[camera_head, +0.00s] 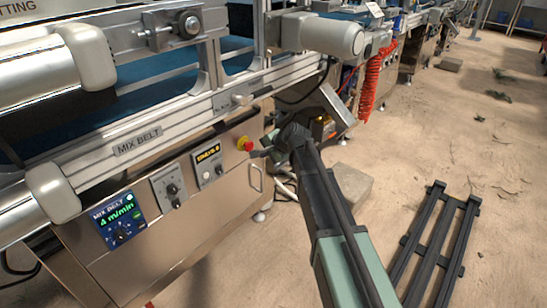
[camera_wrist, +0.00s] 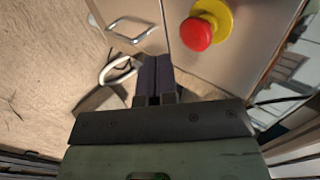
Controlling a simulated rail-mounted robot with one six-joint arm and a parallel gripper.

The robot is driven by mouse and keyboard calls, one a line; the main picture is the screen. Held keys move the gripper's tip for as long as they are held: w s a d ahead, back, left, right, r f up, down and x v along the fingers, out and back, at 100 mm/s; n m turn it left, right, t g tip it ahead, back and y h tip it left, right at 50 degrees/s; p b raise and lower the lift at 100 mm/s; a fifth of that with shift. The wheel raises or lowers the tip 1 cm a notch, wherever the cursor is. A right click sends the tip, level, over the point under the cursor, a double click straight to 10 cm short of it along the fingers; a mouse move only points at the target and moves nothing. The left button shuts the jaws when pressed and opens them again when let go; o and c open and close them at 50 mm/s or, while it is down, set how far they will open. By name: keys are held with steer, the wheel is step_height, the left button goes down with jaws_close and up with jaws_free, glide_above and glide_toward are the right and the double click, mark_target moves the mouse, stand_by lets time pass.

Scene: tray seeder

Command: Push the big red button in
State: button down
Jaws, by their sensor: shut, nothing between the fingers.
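The big red button (camera_head: 248,146) sits on a yellow collar on the front of the metal cabinet, near its right end. In the wrist view the red button (camera_wrist: 196,34) stands out from its yellow collar (camera_wrist: 216,16), ahead of and to the right of the fingers. My gripper (camera_wrist: 155,60) is shut, with its two dark fingers together and nothing between them. In the head view my gripper (camera_head: 256,153) is partly hidden by my wrist, close beside the button on its right. A gap shows between fingertips and button in the wrist view.
A metal handle (camera_head: 256,178) sticks out below the button. The belt frame (camera_head: 137,143) runs above. A dark slatted pallet (camera_head: 436,245) lies on the floor at right.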

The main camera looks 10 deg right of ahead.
mark_target(249, 146)
steer(key=shift+w+a+f+p, duration=0.1)
steer(key=shift+w+a+p, duration=0.35)
steer(key=shift+w+a, duration=1.05)
steer(key=shift+w+d, duration=0.1)
steer(key=shift+w, duration=0.05)
